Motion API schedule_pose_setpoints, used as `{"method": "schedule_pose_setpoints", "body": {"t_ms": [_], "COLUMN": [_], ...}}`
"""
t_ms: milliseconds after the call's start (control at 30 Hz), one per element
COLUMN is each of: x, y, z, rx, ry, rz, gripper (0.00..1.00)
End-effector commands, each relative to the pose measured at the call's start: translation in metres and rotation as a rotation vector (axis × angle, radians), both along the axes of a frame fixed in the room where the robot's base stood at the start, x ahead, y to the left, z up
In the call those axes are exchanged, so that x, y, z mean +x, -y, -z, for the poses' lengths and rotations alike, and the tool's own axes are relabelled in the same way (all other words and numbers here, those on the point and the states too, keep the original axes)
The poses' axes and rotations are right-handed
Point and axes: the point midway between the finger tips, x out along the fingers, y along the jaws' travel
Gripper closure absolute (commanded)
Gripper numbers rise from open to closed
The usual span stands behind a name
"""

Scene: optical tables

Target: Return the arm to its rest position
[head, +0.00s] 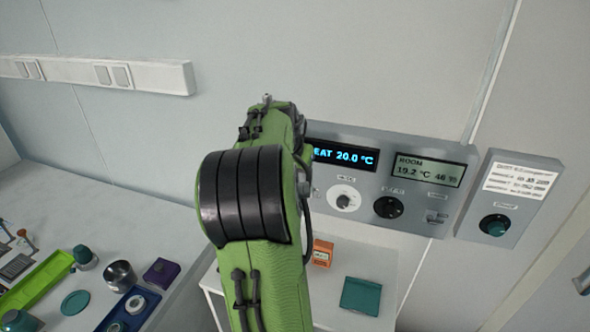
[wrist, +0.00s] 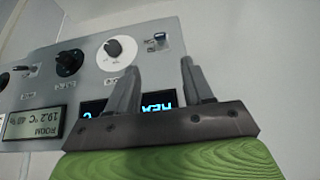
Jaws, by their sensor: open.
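My green arm (head: 262,215) rises through the middle of the head view, in front of the wall control panel (head: 415,150). It hides the panel's left end, and my gripper is hidden behind it there. In the wrist view my gripper (wrist: 161,67) is open, with two grey fingers apart and nothing between them. The fingers point toward the panel (wrist: 30,82), which appears upside down. The white dial (wrist: 120,50) is just beyond the left fingertip; I cannot tell the exact gap. A small switch (wrist: 160,38) is beyond the fingers.
Below are a small table (head: 345,262) with an orange box (head: 322,253) and teal item (head: 360,296), and a left bench (head: 75,215) with a green tray (head: 35,283) and metal cup (head: 120,276).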

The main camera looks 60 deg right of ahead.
Motion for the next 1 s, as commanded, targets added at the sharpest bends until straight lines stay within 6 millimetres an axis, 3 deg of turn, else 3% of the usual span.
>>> {"method": "schedule_pose_setpoints", "body": {"t_ms": [167,800,867,900,967,1000], "x": [-0.002,-0.001,0.004,0.011,0.025,0.034], "y": [-0.009,-0.010,-0.020,-0.034,-0.067,-0.096], "z": [-0.017,-0.018,-0.019,-0.020,-0.022,-0.024], "rx": [-0.002,0.000,0.007,0.017,0.038,0.055], "ry": [0.001,0.001,0.008,0.019,0.039,0.054], "rz": [0.001,-0.003,-0.030,-0.070,-0.166,-0.250], "gripper": [0.49,0.49,0.49,0.49,0.49,0.49]}}
